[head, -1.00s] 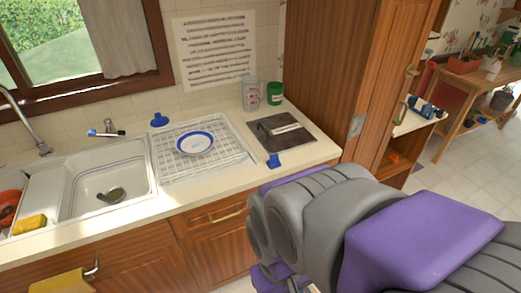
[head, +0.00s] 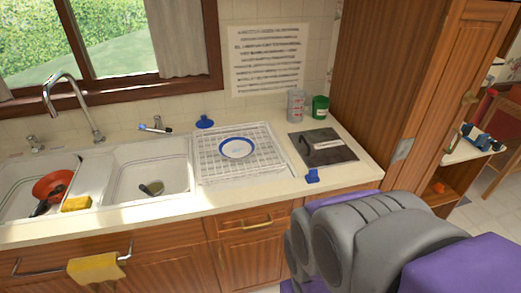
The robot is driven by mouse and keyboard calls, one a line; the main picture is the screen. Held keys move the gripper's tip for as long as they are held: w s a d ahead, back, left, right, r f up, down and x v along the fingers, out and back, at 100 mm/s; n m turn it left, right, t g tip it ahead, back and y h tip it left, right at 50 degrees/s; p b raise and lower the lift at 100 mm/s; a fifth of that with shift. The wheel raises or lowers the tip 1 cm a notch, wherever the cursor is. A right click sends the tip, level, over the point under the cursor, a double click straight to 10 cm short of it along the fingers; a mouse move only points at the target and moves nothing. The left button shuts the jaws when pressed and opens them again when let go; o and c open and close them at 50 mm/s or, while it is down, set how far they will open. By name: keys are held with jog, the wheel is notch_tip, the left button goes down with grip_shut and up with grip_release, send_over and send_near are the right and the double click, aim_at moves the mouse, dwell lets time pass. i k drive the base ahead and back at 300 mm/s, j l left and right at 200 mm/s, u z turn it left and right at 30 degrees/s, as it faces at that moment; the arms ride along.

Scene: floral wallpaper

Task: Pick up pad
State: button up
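No single thing is plainly the pad. A yellow sponge-like block (head: 76,203) lies on the rim between the two sink basins, at the left. A dark flat square (head: 335,157) lies on the counter to the right of the dish rack, with a pale strip and a dark shape on it. My grey and purple arm fills the lower right, in front of the counter. Its fingertips do not show, and I see nothing held.
A white dish rack (head: 270,160) holds a blue-rimmed plate (head: 236,149). A red bowl-like thing (head: 54,186) is in the left basin. Blue items, a grey can (head: 296,106) and a green can (head: 320,107) stand around the counter. A tall wooden cabinet (head: 390,80) bounds the right.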

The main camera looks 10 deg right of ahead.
aim_at(312, 177)
jog(key=i+j+z, duration=0.1)
jog(key=i, duration=0.3)
jog(key=i+j, duration=0.3)
jog(key=i+z, duration=0.1)
jog(key=z, duration=2.05)
